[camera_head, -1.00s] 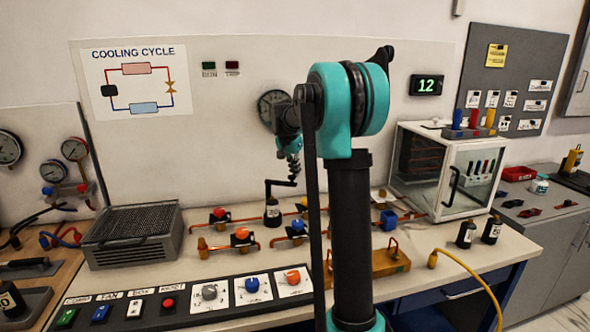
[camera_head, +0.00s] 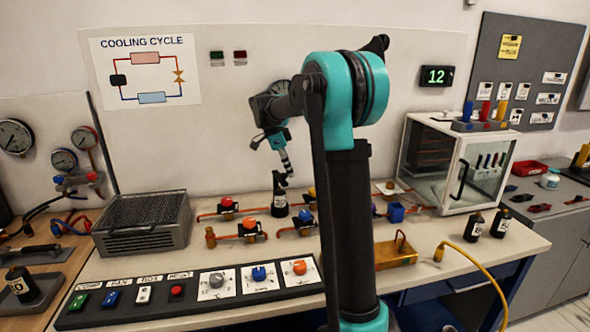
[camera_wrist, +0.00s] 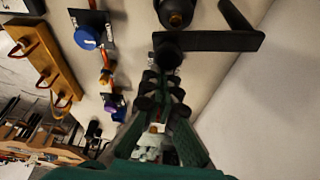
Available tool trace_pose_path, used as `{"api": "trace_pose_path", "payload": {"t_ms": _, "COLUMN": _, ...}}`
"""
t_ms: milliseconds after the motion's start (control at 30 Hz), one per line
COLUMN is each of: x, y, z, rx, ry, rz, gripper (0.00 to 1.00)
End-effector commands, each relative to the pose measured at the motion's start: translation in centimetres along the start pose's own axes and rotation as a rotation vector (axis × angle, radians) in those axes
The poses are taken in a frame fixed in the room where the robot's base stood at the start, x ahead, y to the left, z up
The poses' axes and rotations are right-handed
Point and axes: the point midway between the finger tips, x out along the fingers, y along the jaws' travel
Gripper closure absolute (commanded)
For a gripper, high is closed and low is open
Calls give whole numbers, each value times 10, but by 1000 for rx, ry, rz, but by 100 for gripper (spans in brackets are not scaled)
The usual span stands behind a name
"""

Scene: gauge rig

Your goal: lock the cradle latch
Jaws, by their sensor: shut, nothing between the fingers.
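My gripper (camera_head: 287,181) is shut and empty, pointing down at the back of the bench beside a dark upright piece with a pale label (camera_head: 279,206). In the wrist view the gripper's fingers (camera_wrist: 165,82) are together, close to the round end of a black bent lever (camera_wrist: 212,41). This lever may be the cradle latch, but I cannot be sure. I cannot tell whether the fingers touch it. A dark round part (camera_wrist: 175,12) lies near it. The lever's shape is hard to make out in the head view.
Copper pipes with red and blue valve knobs (camera_head: 226,202) stand to the left and front. A grey mesh box (camera_head: 143,225), a switch panel (camera_head: 190,294) and a glass cabinet (camera_head: 455,165) are around. My arm hides part of the bench middle.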

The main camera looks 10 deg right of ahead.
Motion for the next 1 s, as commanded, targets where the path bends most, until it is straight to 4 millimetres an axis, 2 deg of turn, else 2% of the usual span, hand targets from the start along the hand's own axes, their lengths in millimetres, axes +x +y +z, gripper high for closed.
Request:
{"api": "trace_pose_path", "payload": {"t_ms": 400, "x": -6, "y": 8, "z": 18, "rx": -4, "ry": -1, "rz": -2, "gripper": 100}}
{"api": "trace_pose_path", "payload": {"t_ms": 1000, "x": -8, "y": 8, "z": 24, "rx": -9, "ry": -6, "rz": -3, "gripper": 100}}
